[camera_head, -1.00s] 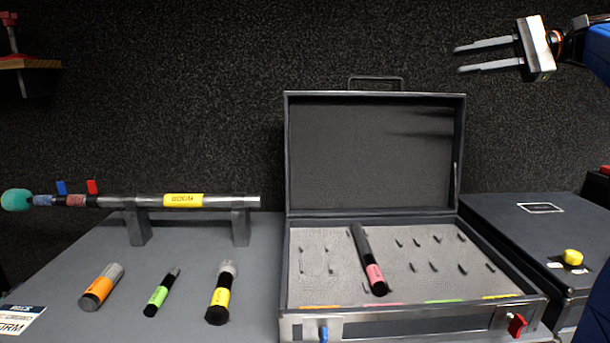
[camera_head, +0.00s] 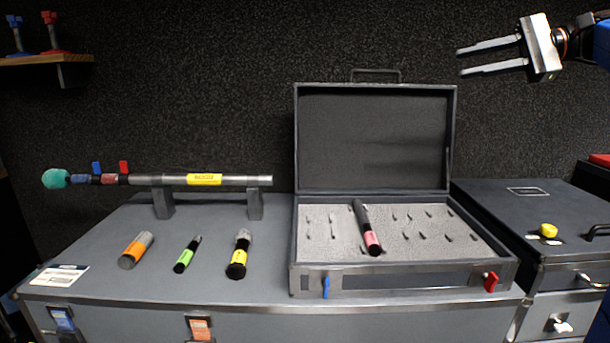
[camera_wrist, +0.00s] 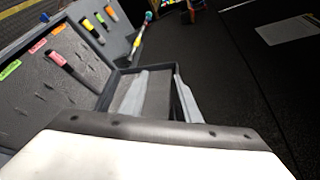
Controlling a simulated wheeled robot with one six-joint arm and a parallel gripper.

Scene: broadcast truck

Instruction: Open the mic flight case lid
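The mic flight case (camera_head: 400,281) stands on the grey counter with its lid (camera_head: 375,140) swung up, upright against the dark wall. A pink-banded microphone (camera_head: 366,228) lies in its grey foam; it also shows in the wrist view (camera_wrist: 68,66). A blue latch (camera_head: 326,287) and a red latch (camera_head: 490,282) are on the case front. My gripper (camera_head: 490,58) is open and empty, up and to the right of the lid, apart from it. In the wrist view its fingers (camera_wrist: 158,97) are spread, with the lid beyond them.
Orange (camera_head: 136,250), green (camera_head: 187,254) and yellow (camera_head: 239,254) banded microphones lie on the counter left of the case. A boom pole (camera_head: 230,180) rests on two stands behind them. A dark case with a yellow knob (camera_head: 547,230) stands at right.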

